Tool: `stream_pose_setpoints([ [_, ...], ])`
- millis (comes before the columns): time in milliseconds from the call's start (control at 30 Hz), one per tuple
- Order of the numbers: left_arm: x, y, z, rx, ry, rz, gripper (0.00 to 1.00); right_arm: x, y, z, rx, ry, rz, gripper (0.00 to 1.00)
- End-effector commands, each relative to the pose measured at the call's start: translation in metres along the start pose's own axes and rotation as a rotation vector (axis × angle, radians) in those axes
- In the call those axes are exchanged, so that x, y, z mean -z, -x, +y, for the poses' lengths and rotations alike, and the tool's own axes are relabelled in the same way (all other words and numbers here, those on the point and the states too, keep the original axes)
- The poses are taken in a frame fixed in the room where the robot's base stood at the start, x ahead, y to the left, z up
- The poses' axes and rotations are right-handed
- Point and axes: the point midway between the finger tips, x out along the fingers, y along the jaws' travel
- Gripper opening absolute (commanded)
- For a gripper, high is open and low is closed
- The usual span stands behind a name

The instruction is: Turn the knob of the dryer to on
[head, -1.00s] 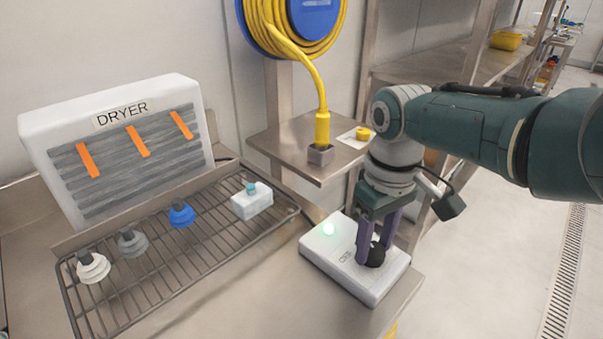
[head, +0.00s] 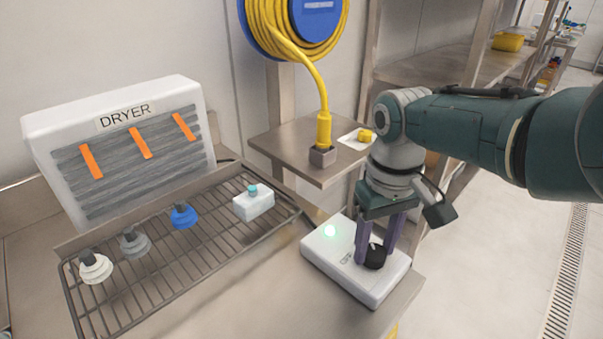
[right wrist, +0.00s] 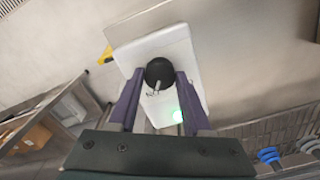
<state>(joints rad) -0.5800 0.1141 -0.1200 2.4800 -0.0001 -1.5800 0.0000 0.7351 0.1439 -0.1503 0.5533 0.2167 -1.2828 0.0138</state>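The dryer's control box (head: 322,262) is a white slab on the counter with a lit green light (head: 331,231) and a black knob (head: 375,257). The box also shows in the right wrist view (right wrist: 184,52), with the knob (right wrist: 160,72) and the green light (right wrist: 177,115). My right gripper (head: 375,250) points down over the box. Its two purple fingers stand either side of the knob, seemingly slightly apart from it, as the right wrist view (right wrist: 160,78) suggests. The white dryer (head: 110,102), with orange strips, stands against the wall. My left gripper is not in view.
A wire rack (head: 165,262) in front of the dryer holds several suction cups, including a blue one (head: 184,215), and a small white block (head: 254,204). A metal shelf (head: 290,160) with a yellow cable (head: 318,90) plugged in is behind the box. Floor is clear at right.

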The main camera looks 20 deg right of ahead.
Motion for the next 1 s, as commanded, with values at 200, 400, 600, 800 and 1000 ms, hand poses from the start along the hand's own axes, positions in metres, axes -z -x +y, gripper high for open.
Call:
stream_pose_setpoints([
  [200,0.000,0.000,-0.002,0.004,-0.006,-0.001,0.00,0.000,0.000,0.000,0.000,0.001,0.001,0.75],
  [400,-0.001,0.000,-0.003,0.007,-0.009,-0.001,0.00,0.000,0.000,0.000,0.000,0.001,0.000,0.76],
  [600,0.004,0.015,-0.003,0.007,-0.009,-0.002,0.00,0.001,0.019,0.000,0.000,0.001,0.003,0.76],
  [800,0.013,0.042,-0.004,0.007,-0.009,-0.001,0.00,0.000,0.061,0.001,-0.001,0.001,0.003,0.76],
  [1000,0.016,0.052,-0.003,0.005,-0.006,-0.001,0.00,0.000,0.090,0.000,0.000,0.001,0.003,0.76],
])
